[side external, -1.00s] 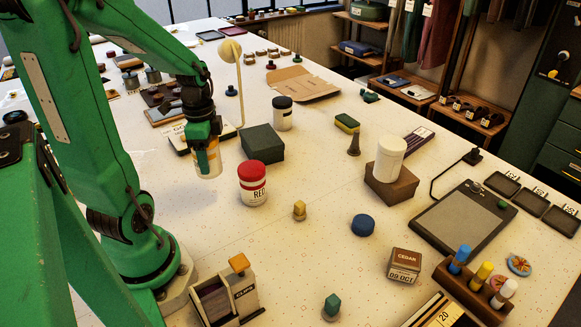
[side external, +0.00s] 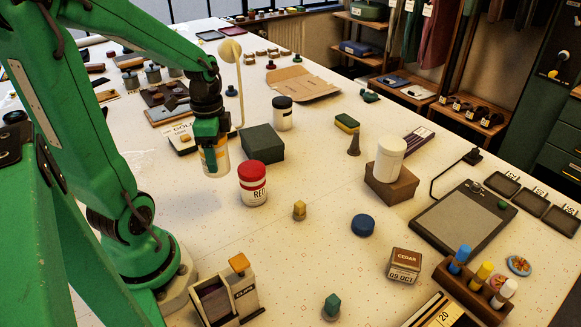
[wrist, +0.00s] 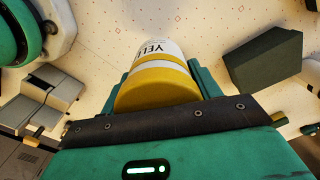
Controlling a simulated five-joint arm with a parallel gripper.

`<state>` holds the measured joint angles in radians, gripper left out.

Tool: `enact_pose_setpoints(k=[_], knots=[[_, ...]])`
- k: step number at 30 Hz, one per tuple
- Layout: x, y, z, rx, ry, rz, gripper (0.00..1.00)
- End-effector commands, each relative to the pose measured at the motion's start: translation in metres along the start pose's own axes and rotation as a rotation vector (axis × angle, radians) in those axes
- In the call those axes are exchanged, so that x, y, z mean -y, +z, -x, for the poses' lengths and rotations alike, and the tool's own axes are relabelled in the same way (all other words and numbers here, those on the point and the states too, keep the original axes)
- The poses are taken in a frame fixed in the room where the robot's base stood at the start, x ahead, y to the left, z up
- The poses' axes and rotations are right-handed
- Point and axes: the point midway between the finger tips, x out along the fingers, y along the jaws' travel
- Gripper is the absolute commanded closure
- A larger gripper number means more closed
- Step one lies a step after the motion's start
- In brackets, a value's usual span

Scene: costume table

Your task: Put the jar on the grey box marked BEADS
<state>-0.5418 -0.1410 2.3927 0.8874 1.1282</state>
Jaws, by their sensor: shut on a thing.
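My gripper (side external: 213,142) is shut on a jar (side external: 216,165) with a white body and a yellow lid. In the wrist view the jar (wrist: 160,72) shows a label with the letters "YEL", partly cut off. The jar appears to be held above the table, but the gap is hard to judge. A dark grey-green box (side external: 262,143) stands just right of the jar. Its top is bare, and no BEADS marking is legible. The box (wrist: 268,54) also shows in the wrist view, right of the jar and apart from it.
A red-lidded jar (side external: 253,185) stands in front of the dark box. A dark-lidded white jar (side external: 283,115) stands close behind it. A brown box (side external: 391,188) bears a white jar (side external: 390,158). A lamp-like stand (side external: 239,85) rises behind my gripper. The front-centre table has clear patches.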

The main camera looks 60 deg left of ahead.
Motion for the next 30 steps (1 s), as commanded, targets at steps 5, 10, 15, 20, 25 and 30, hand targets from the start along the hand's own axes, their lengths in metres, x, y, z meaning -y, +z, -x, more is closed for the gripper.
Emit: enact_pose_setpoints(k=[5, 10, 15, 20, 25, 30], knots=[[0.002, -0.002, 0.001, 0.000, -0.001, 0.001, 0.69], [0.011, -0.010, 0.006, -0.001, -0.001, 0.005, 0.69], [0.029, -0.026, 0.015, -0.001, -0.001, 0.018, 0.69], [0.050, -0.050, 0.028, -0.001, -0.001, 0.035, 0.69], [0.073, -0.078, 0.040, -0.001, -0.001, 0.055, 0.69], [0.092, -0.108, 0.051, -0.001, 0.000, 0.076, 0.69]])
